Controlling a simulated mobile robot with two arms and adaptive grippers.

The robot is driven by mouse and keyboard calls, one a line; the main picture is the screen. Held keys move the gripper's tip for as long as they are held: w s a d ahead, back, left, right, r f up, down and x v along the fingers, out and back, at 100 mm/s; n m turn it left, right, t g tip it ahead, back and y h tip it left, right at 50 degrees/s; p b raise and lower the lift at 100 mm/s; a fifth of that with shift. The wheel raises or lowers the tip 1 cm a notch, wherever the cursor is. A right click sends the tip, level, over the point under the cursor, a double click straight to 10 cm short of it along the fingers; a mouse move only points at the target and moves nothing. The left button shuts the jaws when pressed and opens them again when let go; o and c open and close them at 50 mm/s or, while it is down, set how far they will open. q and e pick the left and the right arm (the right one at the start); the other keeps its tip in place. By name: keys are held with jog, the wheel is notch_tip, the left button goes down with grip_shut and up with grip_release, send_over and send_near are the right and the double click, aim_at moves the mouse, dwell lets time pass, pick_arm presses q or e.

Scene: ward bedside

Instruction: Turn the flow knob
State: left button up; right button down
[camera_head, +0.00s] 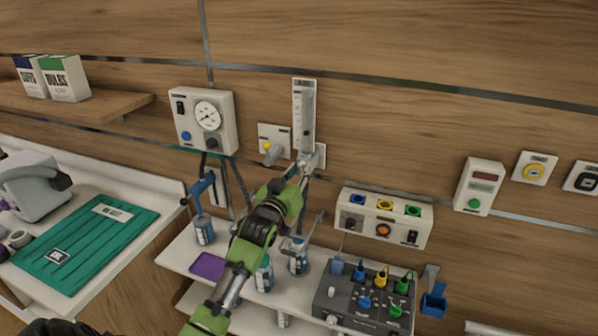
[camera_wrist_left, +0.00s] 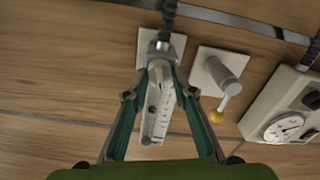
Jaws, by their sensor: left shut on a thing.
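The flowmeter (camera_head: 304,112) is a tall pale tube block with a scale, mounted upright on the wood wall. It also shows in the left wrist view (camera_wrist_left: 155,115), appearing upside down between my fingers. My left gripper (camera_head: 303,166), on a green arm, reaches up to the flowmeter's lower end. In the left wrist view its two fingers (camera_wrist_left: 160,70) converge on the grey rounded flow knob (camera_wrist_left: 158,68) and are shut on it. The fingertips partly hide the knob, so its turn angle cannot be told.
A wall outlet with a yellow-tipped lever (camera_head: 272,148) is close left of the flowmeter. A gauge box (camera_head: 205,120) hangs farther left. A control box (camera_head: 383,218) is lower right. Below are a shelf (camera_head: 180,258) with bottles and a dark device (camera_head: 365,298).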

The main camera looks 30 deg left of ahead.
pick_arm(q)
jog(key=m, duration=0.5)
jog(key=shift+d+m, duration=0.1)
jog(key=shift+m, duration=0.2)
jog(key=m, duration=0.5)
jog(key=shift+m, duration=0.4)
jog(key=o, duration=1.1)
jog(key=shift+f, duration=0.1)
jog(key=v, duration=1.2)
